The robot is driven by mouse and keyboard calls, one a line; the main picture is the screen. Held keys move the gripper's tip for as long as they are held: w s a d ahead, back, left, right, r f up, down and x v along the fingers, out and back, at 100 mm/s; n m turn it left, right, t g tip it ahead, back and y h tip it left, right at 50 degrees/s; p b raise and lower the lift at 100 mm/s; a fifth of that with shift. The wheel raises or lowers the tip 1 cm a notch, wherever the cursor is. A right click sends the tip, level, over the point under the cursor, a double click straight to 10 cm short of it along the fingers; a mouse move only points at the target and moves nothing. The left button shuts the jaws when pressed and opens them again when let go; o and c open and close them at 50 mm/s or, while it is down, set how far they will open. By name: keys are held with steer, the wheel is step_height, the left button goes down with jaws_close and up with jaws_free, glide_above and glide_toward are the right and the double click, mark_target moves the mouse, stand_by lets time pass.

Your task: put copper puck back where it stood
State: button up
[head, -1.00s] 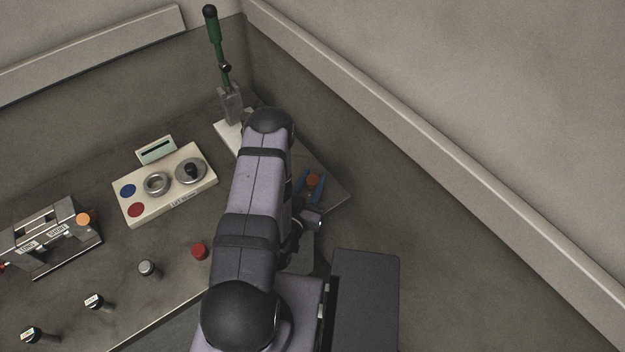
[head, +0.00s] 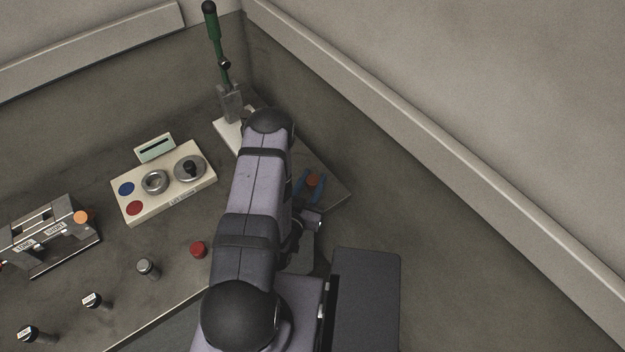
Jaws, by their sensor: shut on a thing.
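The copper puck (head: 313,180) shows as a small orange-brown disc near the right corner of the table, just right of my forearm. My gripper (head: 310,184) is shut on it, with a blue finger on either side. My arm hides part of the gripper and the table beside it. Whether the puck touches the table or hangs above it, I cannot tell. The spot where it stood is not marked in this view.
A green-handled lever (head: 217,50) stands on a white base at the back corner. A cream panel (head: 165,185) with knobs and buttons, a metal fixture (head: 48,238) with an orange disc, a red knob (head: 199,250) and several pegs lie left. Walls bound the back and right.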

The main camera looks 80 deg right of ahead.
mark_target(313, 179)
steer(key=shift+f, duration=0.1)
steer(key=o, duration=1.2)
step_height(313, 179, up, 8)
steer(key=shift+f+b, duration=0.2)
steer(key=shift+b, duration=0.35)
steer(key=shift+r+p, duration=0.8)
steer(key=shift+r, duration=0.5)
